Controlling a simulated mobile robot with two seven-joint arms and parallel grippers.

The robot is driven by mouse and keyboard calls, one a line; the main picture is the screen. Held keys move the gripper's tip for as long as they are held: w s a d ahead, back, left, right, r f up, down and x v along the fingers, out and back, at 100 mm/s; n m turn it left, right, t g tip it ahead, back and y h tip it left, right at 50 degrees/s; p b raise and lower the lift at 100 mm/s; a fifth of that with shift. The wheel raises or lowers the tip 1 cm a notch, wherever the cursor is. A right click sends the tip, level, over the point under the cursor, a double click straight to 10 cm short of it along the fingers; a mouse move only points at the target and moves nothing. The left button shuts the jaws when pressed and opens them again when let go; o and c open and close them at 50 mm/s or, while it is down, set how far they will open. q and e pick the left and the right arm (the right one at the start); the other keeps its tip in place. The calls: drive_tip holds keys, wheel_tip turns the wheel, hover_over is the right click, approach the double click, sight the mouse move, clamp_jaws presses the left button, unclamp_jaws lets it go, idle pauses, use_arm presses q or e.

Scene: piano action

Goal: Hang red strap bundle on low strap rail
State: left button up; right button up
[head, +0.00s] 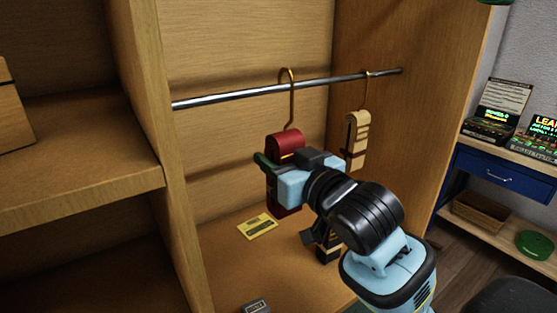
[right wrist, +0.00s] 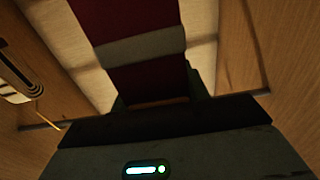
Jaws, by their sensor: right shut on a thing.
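The red strap bundle (head: 286,142) has a brass hook (head: 291,98) on top, and the hook's curve is at the metal rail (head: 235,93) in the head view. Whether the hook bears on the rail or only overlaps it, I cannot tell. My right gripper (head: 268,166) is shut on the red bundle just below the rail and hides its middle. In the right wrist view the red strap (right wrist: 125,25) with a pale band runs up from between the jaws. My left gripper is not in view.
A cream strap bundle (head: 357,135) hangs from the rail to the right. A yellow card (head: 257,226) lies on the cabinet floor. A dark item with pale bands (head: 327,247) stands behind my right arm. Wooden walls close in both sides of the bay.

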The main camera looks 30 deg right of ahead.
drive_tip(key=w+a+f, duration=0.1)
drive_tip(key=w+f, duration=0.2)
drive_tip(key=w, duration=0.4)
drive_tip(key=shift+w+b, duration=0.35)
drive_tip(key=shift+w, duration=0.05)
idle(0.6)
idle(0.4)
drive_tip(key=o, duration=1.2)
drive_tip(key=shift+s+d, duration=0.15)
drive_tip(key=shift+s, duration=1.15)
drive_tip(key=shift+s+d, duration=0.2)
drive_tip(key=shift+s, duration=1.1)
drive_tip(key=shift+s+d, duration=0.15)
drive_tip(key=shift+s, duration=1.15)
